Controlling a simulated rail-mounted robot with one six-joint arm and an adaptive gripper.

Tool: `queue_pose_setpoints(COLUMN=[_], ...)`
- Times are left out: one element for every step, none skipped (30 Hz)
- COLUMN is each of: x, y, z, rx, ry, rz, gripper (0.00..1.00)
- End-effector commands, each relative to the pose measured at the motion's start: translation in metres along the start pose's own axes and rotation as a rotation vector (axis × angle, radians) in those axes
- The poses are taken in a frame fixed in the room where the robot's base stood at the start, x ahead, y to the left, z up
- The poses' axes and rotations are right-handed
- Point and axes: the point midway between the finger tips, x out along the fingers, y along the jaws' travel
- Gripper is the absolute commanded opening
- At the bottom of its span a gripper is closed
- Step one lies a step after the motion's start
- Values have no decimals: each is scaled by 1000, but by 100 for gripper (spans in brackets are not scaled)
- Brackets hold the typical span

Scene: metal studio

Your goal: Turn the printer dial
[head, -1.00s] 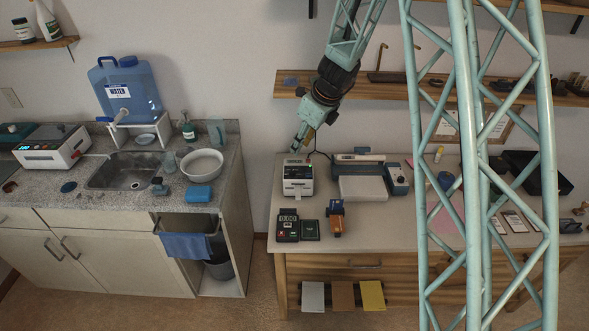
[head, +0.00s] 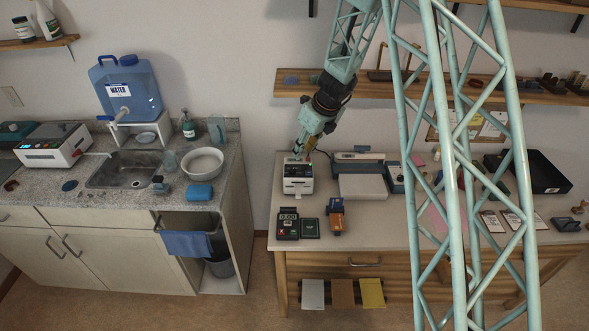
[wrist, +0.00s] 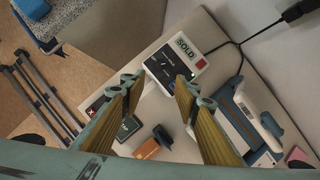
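The printer (head: 298,181) is a small white box with a dark top, standing at the left of the workbench. In the wrist view the printer (wrist: 180,60) shows a dark face, a "SOLD" label and a small red patch. I cannot make out a dial on it for certain. My gripper (head: 298,153) is at the printer's back edge in the head view, close above it. In the wrist view my gripper (wrist: 157,80) has its two fingers spread apart with nothing between the tips, and the printer lies beyond them. Contact cannot be told.
A blue-and-white machine (head: 362,186) stands right of the printer. A black cable runs from the printer. A wooden shelf (head: 420,90) hangs behind. The bench (head: 375,235) is clear at its front middle.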

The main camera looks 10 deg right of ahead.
Motion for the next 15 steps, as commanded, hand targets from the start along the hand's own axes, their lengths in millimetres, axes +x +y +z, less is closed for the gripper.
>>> queue_pose_setpoints(x=[2, 4, 6, 8, 10, 13, 16, 18, 22, 26, 29, 34, 37, 41, 45], y=[0, 0, 0, 0, 0, 0, 1, 1, 1, 1, 1, 1, 1, 1, 1], z=[0, 0, 0, 0, 0, 0, 0, -1, -1, -1, -1, -1, -1, 0, 0], rx=[0, 0, 0, 0, 0, 0, 0, 0, 0, 0, 0, -1, -1, -1, 0], ry=[0, 1, 1, 1, 1, 1, 1, 1, 1, 1, 2, 1, 1, 1, 0], rz=[0, 1, 1, 1, 1, 1, 1, 1, 1, 2, 2, 2, 1, 1, 1], gripper=[29, 29, 29, 29, 29, 29, 29, 29, 29, 29, 29, 29, 29, 29, 29])
